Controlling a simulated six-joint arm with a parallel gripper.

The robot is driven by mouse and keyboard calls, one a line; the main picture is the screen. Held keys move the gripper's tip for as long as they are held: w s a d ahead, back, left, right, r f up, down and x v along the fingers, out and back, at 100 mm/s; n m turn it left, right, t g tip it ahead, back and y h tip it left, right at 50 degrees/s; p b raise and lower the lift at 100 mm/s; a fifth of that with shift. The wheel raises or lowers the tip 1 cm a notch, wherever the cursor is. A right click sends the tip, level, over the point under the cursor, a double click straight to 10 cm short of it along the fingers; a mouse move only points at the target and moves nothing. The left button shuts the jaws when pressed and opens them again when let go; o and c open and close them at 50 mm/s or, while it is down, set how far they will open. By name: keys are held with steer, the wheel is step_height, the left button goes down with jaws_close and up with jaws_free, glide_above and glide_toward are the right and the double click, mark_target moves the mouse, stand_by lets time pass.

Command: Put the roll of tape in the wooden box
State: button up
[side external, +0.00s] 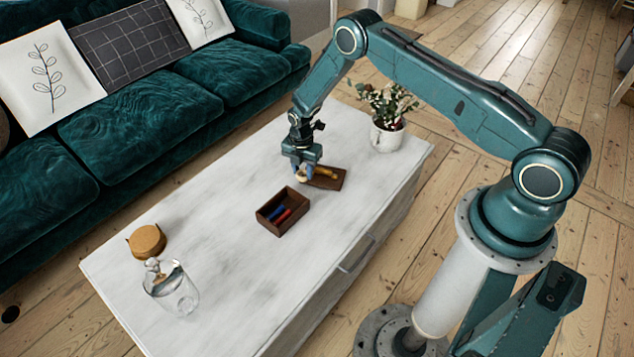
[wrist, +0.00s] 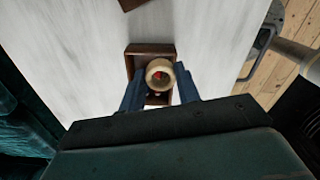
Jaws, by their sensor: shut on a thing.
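My gripper (side external: 303,171) is shut on the roll of tape, a small tan ring (side external: 301,176), above the low table. The open dark wooden box (side external: 264,218) stands on the table, just front-left of my gripper in the side view.
A potted plant (side external: 387,135) stands behind. Round coasters (side external: 147,240) and a glass vessel (side external: 172,290) are at the left end. The white tabletop (side external: 215,215) between is clear.

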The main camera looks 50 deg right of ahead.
steer(key=a, duration=0.1)
steer(key=w+a+f, duration=0.1)
steer(key=w+a, duration=0.1)
steer(key=shift+a+f, duration=0.15)
steer(key=shift+a, duration=0.2)
steer(key=shift+f, duration=0.1)
steer(key=shift+f, duration=2.15)
steer(key=shift+f, duration=2.25)
steer(key=o, duration=1)
steer(key=shift+o, duration=0.2)
steer(key=shift+r, duration=0.1)
step_height(320, 180, up, 8)
stand_by(0.4)
